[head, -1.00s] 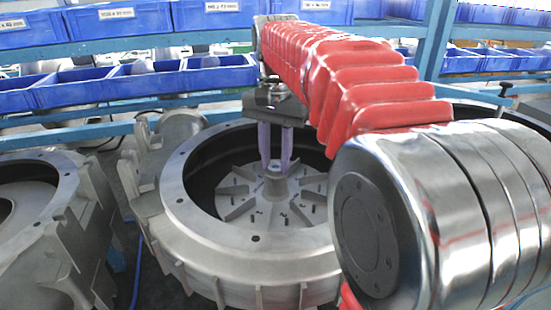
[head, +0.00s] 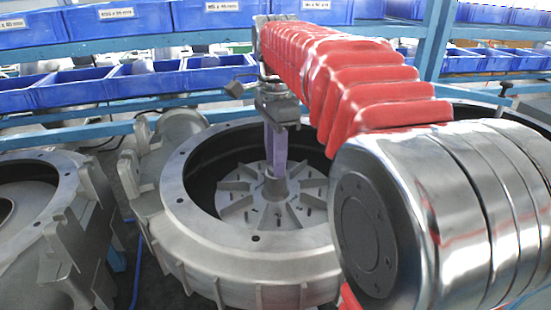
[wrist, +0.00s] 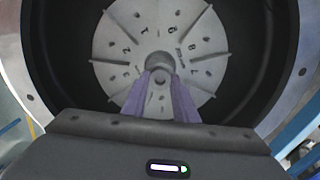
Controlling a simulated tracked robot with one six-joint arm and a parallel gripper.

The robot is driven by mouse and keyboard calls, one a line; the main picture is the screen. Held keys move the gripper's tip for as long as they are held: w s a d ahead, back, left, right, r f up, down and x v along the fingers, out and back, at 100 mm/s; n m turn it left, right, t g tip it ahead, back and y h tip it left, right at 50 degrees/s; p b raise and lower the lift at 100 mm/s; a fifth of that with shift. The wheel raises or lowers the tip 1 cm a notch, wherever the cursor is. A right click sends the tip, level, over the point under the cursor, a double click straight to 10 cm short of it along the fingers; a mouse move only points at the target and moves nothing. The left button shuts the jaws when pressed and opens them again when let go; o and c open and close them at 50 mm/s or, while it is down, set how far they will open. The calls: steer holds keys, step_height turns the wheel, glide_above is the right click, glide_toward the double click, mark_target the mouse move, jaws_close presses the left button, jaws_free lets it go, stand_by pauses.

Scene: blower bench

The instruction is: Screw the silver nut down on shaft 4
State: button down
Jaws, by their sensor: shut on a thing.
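A grey finned impeller (head: 236,203) sits inside a round cast blower housing (head: 178,208) in the middle of the head view. My gripper (head: 275,174) points down over its centre, with its two purple fingers at the raised hub. In the wrist view the fingers (wrist: 160,78) close in at the hub (wrist: 158,60) of the numbered impeller (wrist: 125,70). The gripper is shut on the silver nut, which is mostly hidden between the fingertips. The shaft under it is hidden too, and I cannot read a shaft number.
Another cast housing (head: 60,205) stands at the left, and part of one more shows behind my arm at the right. Blue bins (head: 150,80) line the rack behind, with blue rails (head: 110,128) below. The housing wall rings the fingers, with open space between.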

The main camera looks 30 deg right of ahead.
steer(key=m, duration=0.4)
steer(key=shift+m, duration=2.4)
steer(key=c, duration=1.7)
jaws_free()
steer(key=shift+o, duration=0.2)
